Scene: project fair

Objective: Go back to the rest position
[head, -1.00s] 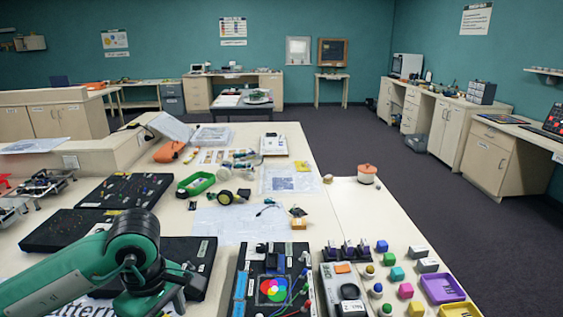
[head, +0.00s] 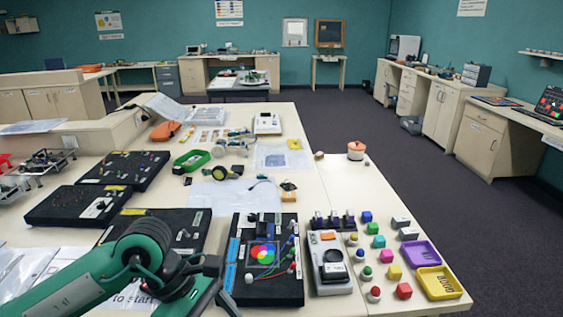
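My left arm, green and black, comes in from the lower left over the near part of the long pale table (head: 330,190). Its gripper (head: 222,293) is low in the picture, just left of the black board with a coloured disc (head: 250,290). The gripper is small and seen from behind, so I cannot tell whether its fingers are open. I see nothing clearly held in it. My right gripper is out of view.
Black component boards (head: 75,206) lie on the left. A white device (head: 330,280), coloured blocks (head: 378,241), a purple tray (head: 420,254) and a yellow tray (head: 439,283) are at the near right. Dark floor (head: 440,200) is clear right of the table.

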